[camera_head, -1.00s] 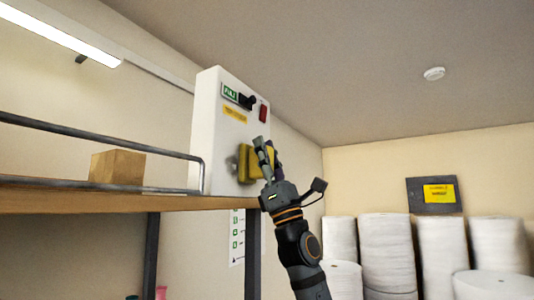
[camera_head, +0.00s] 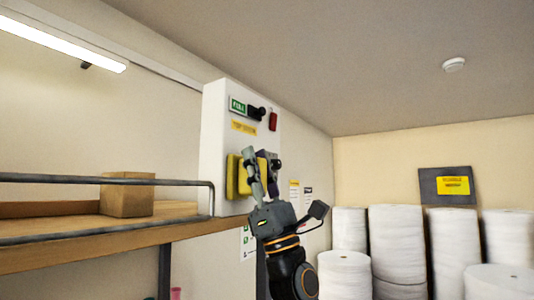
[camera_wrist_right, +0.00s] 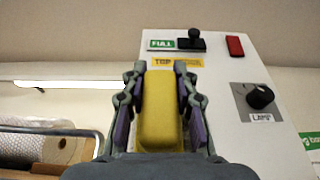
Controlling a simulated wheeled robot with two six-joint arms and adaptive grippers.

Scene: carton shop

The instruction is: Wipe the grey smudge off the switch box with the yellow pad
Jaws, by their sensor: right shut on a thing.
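The white switch box (camera_head: 214,135) stands on the wall at the end of the shelf. Its face carries a green label, a black lever (camera_head: 257,113), a red switch (camera_head: 273,121) and a yellow label. My right gripper (camera_head: 256,168) is shut on the yellow pad (camera_head: 232,178), which is at the lower left of the box face. In the right wrist view the pad (camera_wrist_right: 158,110) sits between both fingers, below the yellow label. Whether it touches the face I cannot tell. No grey smudge shows now; the pad and fingers cover that area. My left gripper is out of view.
A black knob (camera_wrist_right: 260,95) marked LAMP sits on the box, right of the pad. A wooden shelf (camera_head: 180,228) with a metal rail (camera_head: 90,179) and a cardboard box (camera_head: 128,195) is at left. White rolls (camera_head: 397,240) stand at the back right.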

